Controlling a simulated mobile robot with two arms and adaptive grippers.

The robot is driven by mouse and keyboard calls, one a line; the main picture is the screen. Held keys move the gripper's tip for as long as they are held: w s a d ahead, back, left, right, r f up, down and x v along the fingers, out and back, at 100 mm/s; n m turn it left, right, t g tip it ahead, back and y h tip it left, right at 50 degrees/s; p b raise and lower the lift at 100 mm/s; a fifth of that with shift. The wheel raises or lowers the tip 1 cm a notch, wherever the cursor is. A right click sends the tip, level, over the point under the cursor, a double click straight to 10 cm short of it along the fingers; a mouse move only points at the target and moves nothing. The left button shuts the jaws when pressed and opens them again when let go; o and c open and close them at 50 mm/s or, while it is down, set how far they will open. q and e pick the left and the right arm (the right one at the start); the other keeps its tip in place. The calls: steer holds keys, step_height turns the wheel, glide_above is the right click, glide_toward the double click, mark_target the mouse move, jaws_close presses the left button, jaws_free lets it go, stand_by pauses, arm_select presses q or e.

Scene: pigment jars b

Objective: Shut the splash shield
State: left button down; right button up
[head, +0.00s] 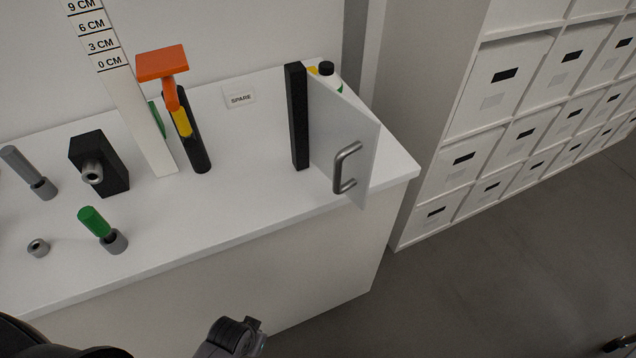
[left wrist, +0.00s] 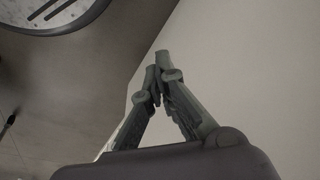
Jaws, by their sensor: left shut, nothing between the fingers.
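The splash shield (head: 350,120) is a pale grey panel with a metal bar handle (head: 346,168), at the right end of the white bench in the head view. Its left edge meets an upright black post (head: 297,118). The panel stands swung out at an angle, its free edge reaching the bench's front edge. A white bottle with a black cap (head: 327,70) is partly hidden behind it. My left gripper (left wrist: 161,68) is shut and empty in the left wrist view, with a plain pale surface behind it. It is not touching the shield. My right gripper is not in view.
The bench top (head: 245,150) is clear left of the post. Further left stand an orange-topped tool (head: 163,65), a black block (head: 98,162), a green-handled peg (head: 93,220) and a height scale (head: 135,115). White box shelves (head: 500,90) stand beyond the bench's right end.

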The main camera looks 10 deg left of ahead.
mark_target(334, 179)
arm_select(q)
steer(key=w+d+r+n+t+h, duration=0.1)
steer(key=w+r+n+t+h, duration=0.3)
steer(key=r, duration=1.1)
steer(key=w+r+n+t+h, duration=0.15)
steer(key=r+h, duration=0.35)
steer(key=r, duration=1.1)
steer(key=w+d+r+n+t+h, duration=0.1)
steer(key=w+r+n+t+h, duration=0.25)
steer(key=r, duration=1.15)
steer(key=shift+n+g+h, duration=0.3)
steer(key=shift+h, duration=0.35)
steer(key=p+x, duration=0.1)
steer(key=x, duration=0.2)
steer(key=p+x, duration=0.2)
steer(key=x, duration=0.2)
steer(key=p+x, duration=0.2)
steer(key=x, duration=0.2)
steer(key=shift+s+d, duration=0.3)
steer(key=shift+d, duration=0.15)
steer(key=shift+w+d+f+p, duration=0.15)
steer(key=shift+w+d+p, duration=0.2)
steer(key=shift+d, duration=0.15)
